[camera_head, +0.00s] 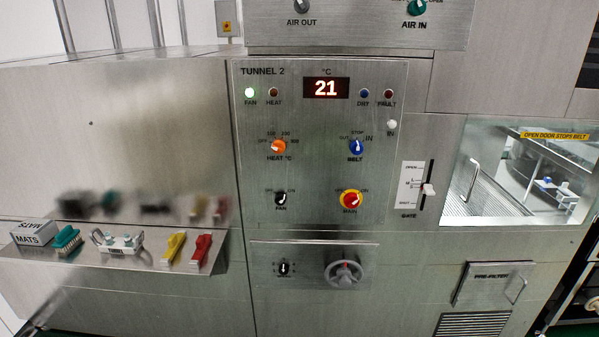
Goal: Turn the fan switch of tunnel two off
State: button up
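The fan switch (281,199) of tunnel two is a small black rotary knob at the lower left of the steel Tunnel 2 panel (320,120). Small marks stand at its upper left and upper right, and FAN is printed below it. Its pale pointer seems to lean to the upper right, towards the ON mark, but it is small. The green fan lamp (249,93) at the panel's upper left is lit. My gripper is not in view, and nothing covers the switch.
The orange heat knob (278,147) sits above the fan switch. The blue belt knob (356,147) and red-and-yellow main switch (350,199) are to the right. Below is a handwheel (344,274). A shelf (130,255) with brushes and tools juts out at left.

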aim_at(280, 198)
jog(key=i+u, duration=0.2)
jog(key=u, duration=0.25)
jog(key=i+l+u, duration=0.15)
jog(key=u, duration=0.35)
jog(key=i+l+u, duration=0.15)
jog(key=u, duration=0.3)
jog(key=i+l+u, duration=0.1)
jog(key=l+u, duration=0.15)
jog(key=u, duration=0.25)
jog(key=l+u, duration=0.25)
jog(key=u, duration=0.2)
jog(key=l+u, duration=0.3)
jog(key=u, duration=0.2)
jog(key=l+u, duration=0.3)
jog(key=u, duration=0.15)
